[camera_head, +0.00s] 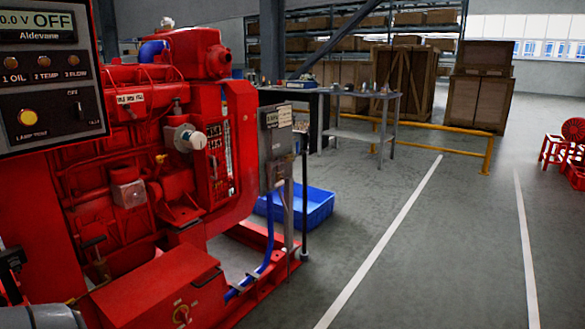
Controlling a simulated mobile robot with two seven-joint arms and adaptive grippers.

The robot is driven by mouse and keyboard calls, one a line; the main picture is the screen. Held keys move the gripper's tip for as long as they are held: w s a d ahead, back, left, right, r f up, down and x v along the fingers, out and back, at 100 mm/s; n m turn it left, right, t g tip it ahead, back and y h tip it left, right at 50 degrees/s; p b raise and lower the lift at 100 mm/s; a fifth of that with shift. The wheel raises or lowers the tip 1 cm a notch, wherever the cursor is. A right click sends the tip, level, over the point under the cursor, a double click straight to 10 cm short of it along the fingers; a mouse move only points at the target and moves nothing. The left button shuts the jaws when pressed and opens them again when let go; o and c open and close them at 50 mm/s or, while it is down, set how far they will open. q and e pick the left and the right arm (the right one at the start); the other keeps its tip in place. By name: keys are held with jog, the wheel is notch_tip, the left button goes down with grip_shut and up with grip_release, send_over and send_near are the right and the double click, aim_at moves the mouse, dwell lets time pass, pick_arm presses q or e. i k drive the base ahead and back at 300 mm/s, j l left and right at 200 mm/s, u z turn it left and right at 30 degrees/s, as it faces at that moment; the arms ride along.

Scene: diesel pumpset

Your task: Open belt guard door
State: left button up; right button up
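The red diesel pumpset (130,190) fills the left half of the head view. At its right end stands a tall red housing (240,130) that looks like the belt guard. A slotted, dark side panel (217,160) with white labels shows on it. I cannot make out a separate door edge or whether a door is open. A dark blocky part (12,258) at the left edge may be my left gripper, cut off by the frame; its fingers cannot be made out. My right gripper is out of view.
A control panel (50,75) reading OFF blocks the upper left. A grey box on a post (278,150) stands right of the housing, with a blue crate (310,207) behind. A workbench (390,105) and yellow rail (440,137) are farther back.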

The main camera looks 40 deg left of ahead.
aim_at(212, 206)
jog(key=i+l+u, duration=0.1)
jog(key=i+u, duration=0.2)
jog(key=i, duration=0.15)
jog(key=i+l+u, duration=0.15)
jog(key=i+u, duration=0.15)
jog(key=i, duration=0.15)
jog(key=i+l+u, duration=0.3)
jog(key=i, duration=0.1)
